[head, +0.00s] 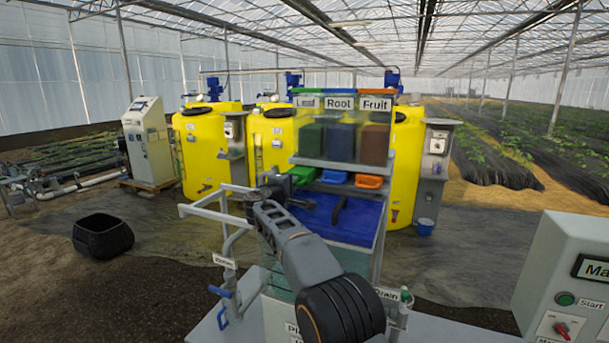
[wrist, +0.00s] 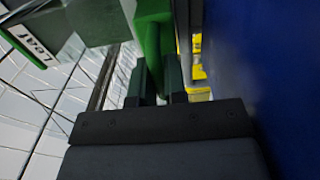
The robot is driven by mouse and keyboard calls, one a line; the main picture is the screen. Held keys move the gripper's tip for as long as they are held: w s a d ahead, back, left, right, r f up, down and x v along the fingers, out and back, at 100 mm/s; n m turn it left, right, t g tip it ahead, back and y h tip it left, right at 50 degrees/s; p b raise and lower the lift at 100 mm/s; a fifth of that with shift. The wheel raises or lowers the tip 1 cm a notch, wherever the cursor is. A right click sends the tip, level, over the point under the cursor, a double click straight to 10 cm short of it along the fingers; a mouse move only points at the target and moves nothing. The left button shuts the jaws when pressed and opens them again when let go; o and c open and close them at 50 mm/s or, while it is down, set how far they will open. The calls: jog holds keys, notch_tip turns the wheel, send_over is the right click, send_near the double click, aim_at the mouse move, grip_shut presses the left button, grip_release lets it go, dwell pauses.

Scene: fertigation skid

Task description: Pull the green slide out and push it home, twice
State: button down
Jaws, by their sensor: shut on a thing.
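The green slide (head: 304,174) is at the left of a row of three slides under the hopper marked Leaf in the head view. My gripper (head: 284,187) is at this slide's left front, partly hidden by my arm. In the wrist view the slide (wrist: 152,35) reaches down between the two dark fingers of my gripper (wrist: 159,88), which are shut on it. How far the slide stands out of its hopper is hard to tell.
The blue slide (head: 334,177) and the orange slide (head: 368,181) sit to the right. Below is a blue tank (head: 355,222). A pale pipe frame (head: 205,210) stands left of my arm. A control box (head: 565,285) is at the right.

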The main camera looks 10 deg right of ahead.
jog(key=shift+r+p+x, duration=0.15)
jog(key=shift+p+x, duration=1.05)
jog(key=shift+x, duration=0.1)
jog(key=shift+r+p+x, duration=0.2)
jog(key=shift+p+x, duration=0.95)
jog(key=shift+x, duration=0.15)
jog(key=c, duration=1.6)
grip_release()
jog(key=shift+w+f, duration=0.15)
jog(key=o, duration=0.3)
jog(key=shift+a, duration=0.1)
jog(key=o, duration=0.3)
jog(key=shift+f, duration=0.15)
